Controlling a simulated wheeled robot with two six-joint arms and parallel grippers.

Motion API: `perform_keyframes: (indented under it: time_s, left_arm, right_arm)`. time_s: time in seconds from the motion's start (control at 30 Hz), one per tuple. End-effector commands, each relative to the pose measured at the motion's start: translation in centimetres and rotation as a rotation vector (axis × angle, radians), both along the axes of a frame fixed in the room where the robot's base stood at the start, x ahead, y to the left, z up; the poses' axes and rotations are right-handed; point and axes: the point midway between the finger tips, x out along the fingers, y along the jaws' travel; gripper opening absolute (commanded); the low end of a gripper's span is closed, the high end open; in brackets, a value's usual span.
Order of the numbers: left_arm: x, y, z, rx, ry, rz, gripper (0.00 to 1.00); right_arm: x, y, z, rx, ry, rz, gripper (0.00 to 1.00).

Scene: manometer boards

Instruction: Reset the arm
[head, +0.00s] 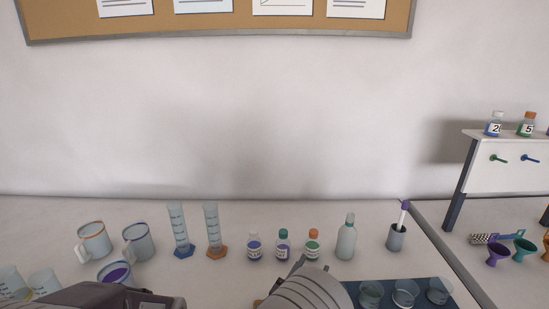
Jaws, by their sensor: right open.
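My right gripper (302,288) is at the bottom edge, right of centre, in the head view. It is open, and I see nothing held in it. Its lower part is cut off by the frame. It is in front of the small capped bottles with blue, purple and green labels. A dark part of my left arm (120,296) shows at the bottom left, in front of the mugs. My left gripper's fingers are not visible.
Mugs (96,240), two graduated cylinders (179,228), small bottles (283,246), a clear bottle (346,240) and a cup with a purple-topped stick (396,238) stand on the white table. A blue mat (446,304) holds beakers. A white rack (505,172) stands right.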

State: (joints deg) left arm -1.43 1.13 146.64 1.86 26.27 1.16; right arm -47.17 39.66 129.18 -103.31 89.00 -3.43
Motion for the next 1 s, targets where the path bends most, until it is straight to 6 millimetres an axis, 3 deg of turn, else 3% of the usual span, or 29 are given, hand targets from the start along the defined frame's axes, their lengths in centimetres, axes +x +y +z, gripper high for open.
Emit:
perform_keyframes:
  time_s: [0.17,0.27,0.33,0.4,0.43,0.5,0.57,0.6,0.7,0.8,0.9,1.0]
  left_arm:
    - [0.0,0.0,0.0,0.0,0.0,0.0,0.66]
    - [0.0,0.0,0.0,0.0,0.0,0.0,0.66]
    - [0.0,0.0,0.0,0.0,0.0,0.0,0.66]
    - [0.0,0.0,0.0,0.0,0.0,0.0,0.66]
    - [0.0,0.0,0.0,0.0,0.0,0.0,0.66]
    - [0.0,0.0,0.0,0.0,0.0,0.0,0.66]
    - [0.0,0.0,0.0,0.0,0.0,0.0,0.66]
    - [0.0,0.0,0.0,0.0,0.0,0.0,0.66]
    - [0.0,0.0,0.0,0.0,0.0,0.0,0.66]
    - [0.0,0.0,0.0,0.0,0.0,0.0,0.66]
    - [0.0,0.0,0.0,0.0,0.0,0.0,0.66]
    - [0.0,0.0,0.0,0.0,0.0,0.0,0.66]
  right_arm:
    - [-1.0,-8.8,1.9,0.092,-0.017,-0.263,0.48]
    - [-3.9,-15.2,2.0,0.198,-0.011,-0.491,0.48]
    - [-7.8,-19.9,1.1,0.326,0.0,-0.708,0.48]
    - [-13.2,-23.3,-0.8,0.513,0.003,-0.955,0.48]
    - [-15.7,-24.0,-2.0,0.613,0.0,-1.066,0.48]
    - [-21.1,-23.3,-5.2,0.908,-0.037,-1.329,0.48]
    - [-23.6,-20.4,-7.8,1.178,-0.095,-1.507,0.48]
    - [-24.0,-18.1,-9.0,1.348,-0.143,-1.595,0.48]
    - [-22.8,-12.7,-10.8,1.694,-0.247,-1.72,0.48]
    - [-20.7,-9.4,-11.6,1.911,-0.345,-1.785,0.48]
    - [-18.8,-8.3,-11.6,2.035,-0.415,-1.783,0.48]
    - [-18.2,-8.3,-11.6,2.059,-0.427,-1.763,0.48]
